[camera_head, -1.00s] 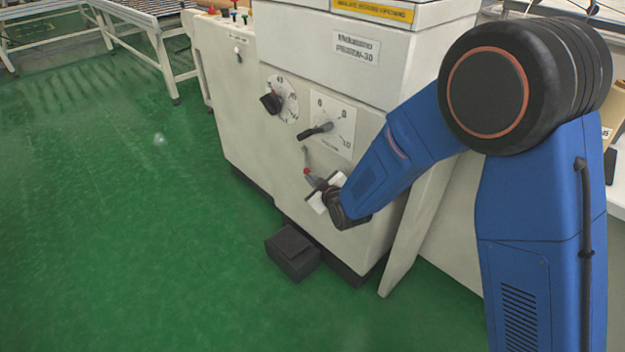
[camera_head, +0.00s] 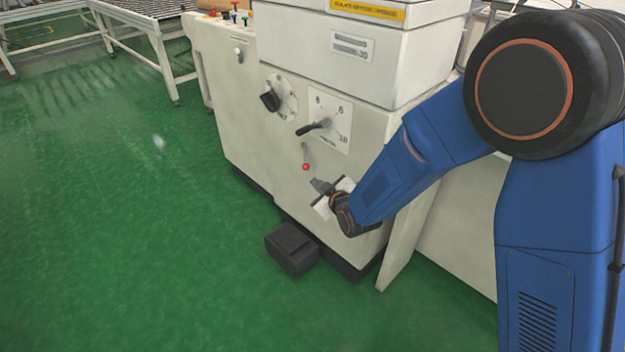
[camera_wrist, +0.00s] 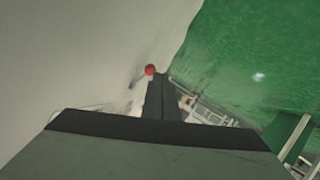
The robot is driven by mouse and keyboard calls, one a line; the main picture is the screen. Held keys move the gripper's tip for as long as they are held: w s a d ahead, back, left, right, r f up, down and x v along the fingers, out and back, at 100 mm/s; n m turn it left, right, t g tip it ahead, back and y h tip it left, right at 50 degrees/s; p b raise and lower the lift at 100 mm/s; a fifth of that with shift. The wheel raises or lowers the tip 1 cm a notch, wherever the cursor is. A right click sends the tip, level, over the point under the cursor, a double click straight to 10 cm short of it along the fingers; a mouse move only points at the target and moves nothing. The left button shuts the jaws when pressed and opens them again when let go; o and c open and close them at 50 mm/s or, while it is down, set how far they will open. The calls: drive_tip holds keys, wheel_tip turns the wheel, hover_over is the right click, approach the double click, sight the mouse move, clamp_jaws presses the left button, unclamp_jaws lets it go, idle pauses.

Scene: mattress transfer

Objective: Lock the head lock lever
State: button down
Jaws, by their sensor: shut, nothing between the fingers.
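The lever (camera_head: 305,155) hangs almost straight down on the front of the cream machine, with a red ball knob (camera_head: 306,167) at its lower end. The knob also shows in the wrist view (camera_wrist: 150,70), just beyond the fingertips, with the lever's arm faint to its left. My gripper (camera_head: 316,184) is shut and empty. It is just below and to the right of the knob, with a small gap in the head view. In the wrist view the dark closed fingers (camera_wrist: 160,92) point toward the knob; whether they touch it is hard to tell there.
Above the lever are a black-handled dial (camera_head: 322,124) and a round black knob (camera_head: 271,100) on the machine (camera_head: 225,130). A dark pedal box (camera_head: 291,250) stands on the green floor below. The floor to the left is clear. A roller table (camera_head: 150,12) is behind.

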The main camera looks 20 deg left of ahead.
drive_tip(key=s+d+f, duration=0.1)
drive_tip(key=s+d, duration=0.3)
drive_tip(key=shift+s+d, duration=0.15)
drive_tip(key=shift+d, duration=0.2)
drive_tip(key=shift+f, duration=0.1)
